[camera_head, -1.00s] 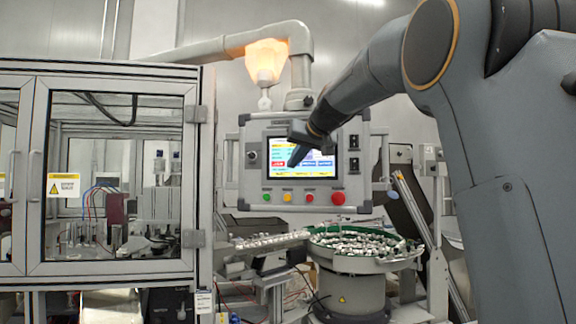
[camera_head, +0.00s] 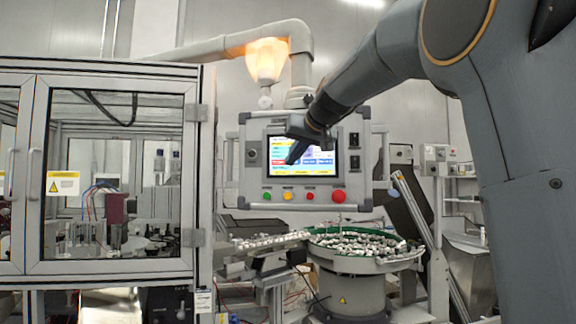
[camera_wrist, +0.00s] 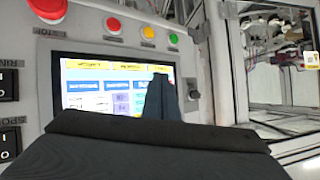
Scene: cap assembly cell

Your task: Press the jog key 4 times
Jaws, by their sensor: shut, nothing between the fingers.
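The touch screen (camera_head: 328,165) is lit on a grey control panel (camera_head: 254,190). A small red key (camera_head: 278,162), which may be the jog key, shows at the screen's lower left; its label is too small to read. My gripper (camera_head: 291,160) is shut and empty, its tip pointing down-left just right of this key. I cannot tell whether the tip touches the screen. In the wrist view the screen (camera_wrist: 85,101) appears upside down, with blue keys beside my gripper (camera_wrist: 160,78).
A row of green, yellow and red buttons and a larger red button (camera_head: 338,196) lies below the screen. Black switches (camera_head: 354,140) sit at right. A feeder bowl (camera_head: 345,262) stands below; a glazed cabinet (camera_head: 110,272) is at left.

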